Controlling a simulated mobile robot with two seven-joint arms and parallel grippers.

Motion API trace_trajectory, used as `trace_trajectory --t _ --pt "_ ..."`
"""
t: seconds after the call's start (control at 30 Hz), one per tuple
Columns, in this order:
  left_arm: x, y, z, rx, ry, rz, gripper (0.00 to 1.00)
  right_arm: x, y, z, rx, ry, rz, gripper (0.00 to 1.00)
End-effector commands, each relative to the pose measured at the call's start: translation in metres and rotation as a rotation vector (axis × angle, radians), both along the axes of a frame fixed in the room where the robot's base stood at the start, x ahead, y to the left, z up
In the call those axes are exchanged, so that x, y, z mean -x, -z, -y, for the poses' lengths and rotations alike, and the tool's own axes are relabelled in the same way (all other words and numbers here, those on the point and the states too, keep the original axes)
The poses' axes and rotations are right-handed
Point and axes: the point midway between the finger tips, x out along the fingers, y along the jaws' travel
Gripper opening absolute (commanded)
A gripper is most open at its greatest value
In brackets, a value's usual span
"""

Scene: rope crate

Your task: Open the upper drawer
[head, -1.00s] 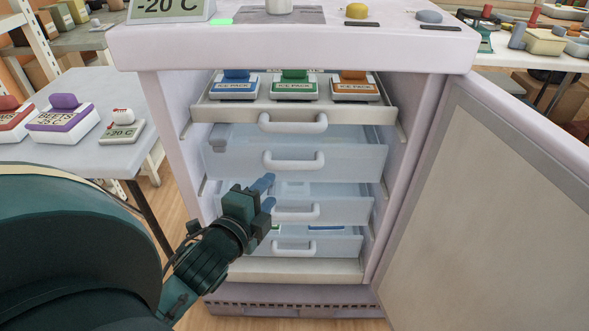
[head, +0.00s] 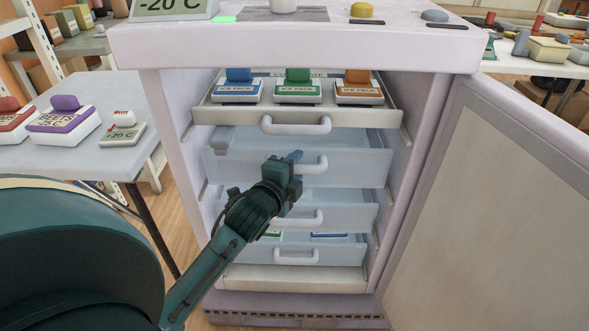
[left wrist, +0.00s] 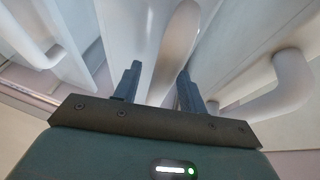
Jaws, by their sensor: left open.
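The upper drawer (head: 235,166) is a translucent, pale blue drawer below the ice pack tray in the open freezer. Its white handle (head: 316,165) is partly hidden behind my gripper. My left gripper (head: 294,157) is in front of this drawer, at the left part of the handle. In the left wrist view my two fingers (left wrist: 159,78) stand apart, with a white handle bar (left wrist: 180,45) showing between and beyond them. I cannot tell whether they touch it. My right gripper is not in view.
The tray above (head: 222,116) holds three ice packs and has its own handle (head: 296,126). More drawers (head: 350,212) with handles lie below. The freezer door (head: 490,210) stands open at the right. A side table (head: 65,160) with boxes is at the left.

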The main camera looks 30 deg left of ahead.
Motion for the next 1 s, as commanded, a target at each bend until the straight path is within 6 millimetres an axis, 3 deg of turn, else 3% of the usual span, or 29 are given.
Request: trace_trajectory --t 0.07,0.57,1.0 --pt "0.0002 -0.0001 0.0 0.0 0.0 0.0 0.41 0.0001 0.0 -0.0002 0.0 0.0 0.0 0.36" --pt "0.0004 0.0 0.0001 0.0 0.0 0.0 0.01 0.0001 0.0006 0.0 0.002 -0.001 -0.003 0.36" --pt "0.0006 0.0 0.0002 0.0 0.0 -0.001 0.0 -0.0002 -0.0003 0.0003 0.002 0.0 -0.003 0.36"
